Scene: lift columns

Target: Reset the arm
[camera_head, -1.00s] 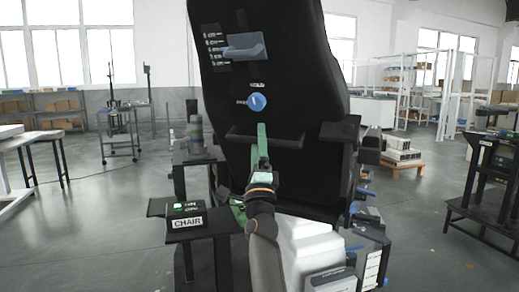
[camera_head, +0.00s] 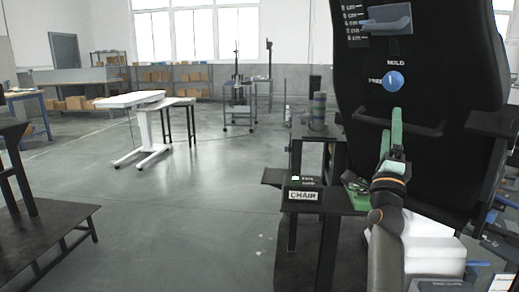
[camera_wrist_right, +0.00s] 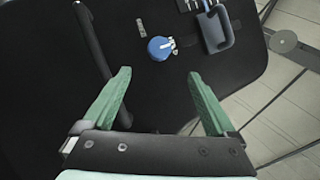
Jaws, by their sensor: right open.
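My right gripper (camera_head: 391,124) has green fingers and is in front of the tall black chair back (camera_head: 440,120) in the head view. Its fingertips show just below a round blue knob (camera_head: 393,81). In the right wrist view the gripper (camera_wrist_right: 159,75) is open with nothing between its fingers. There the blue knob (camera_wrist_right: 160,48) lies beyond the fingertips, apart from them. A blue-grey lever handle (camera_head: 388,20) sits above the knob and also shows in the right wrist view (camera_wrist_right: 215,28). My left gripper is not in view.
A black stand with a CHAIR label (camera_head: 303,195) is left of my right arm. White blocks (camera_head: 432,240) are behind the arm, low down. A dark rack (camera_head: 50,230) is at the left edge. A white table (camera_head: 130,101) stands further back. The grey floor between is clear.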

